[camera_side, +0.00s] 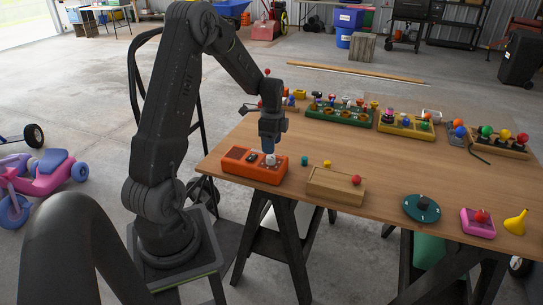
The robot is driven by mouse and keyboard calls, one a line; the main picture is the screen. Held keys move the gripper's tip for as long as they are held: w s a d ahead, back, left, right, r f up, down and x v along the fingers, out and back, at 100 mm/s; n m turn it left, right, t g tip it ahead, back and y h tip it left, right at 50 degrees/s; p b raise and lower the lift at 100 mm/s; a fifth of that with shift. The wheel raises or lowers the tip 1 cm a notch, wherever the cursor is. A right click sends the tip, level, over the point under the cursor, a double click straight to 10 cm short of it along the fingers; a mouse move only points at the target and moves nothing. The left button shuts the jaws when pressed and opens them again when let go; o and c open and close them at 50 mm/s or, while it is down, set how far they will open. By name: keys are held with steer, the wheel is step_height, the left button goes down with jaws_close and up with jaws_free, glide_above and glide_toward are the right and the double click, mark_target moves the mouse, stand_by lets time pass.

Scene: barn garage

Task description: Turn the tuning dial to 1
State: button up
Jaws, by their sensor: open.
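An orange box (240,165) lies near the left end of the wooden table, with dark parts on its top and a pale knob area (271,161) toward its right side. The pale part looks like the tuning dial, but its markings are too small to read. My gripper (269,151) points down right above this pale part, with its fingertips at or very close to it. The gripper is open. Its fingers partly hide the dial, and I cannot tell whether they touch it.
A wooden box (335,187) with a red ball stands just right of the orange box. Small teal (304,161) and yellow (327,163) pieces lie behind it. A green tray (340,117) is at the back. A teal disc (421,208), pink block (477,223) and yellow funnel (516,222) sit at front right.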

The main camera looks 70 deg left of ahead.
mark_target(272, 157)
step_height(272, 157, down, 5)
steer(key=shift+f, duration=0.1)
steer(key=shift+s, duration=0.1)
steer(key=c, duration=0.9)
steer(key=shift+c, duration=0.2)
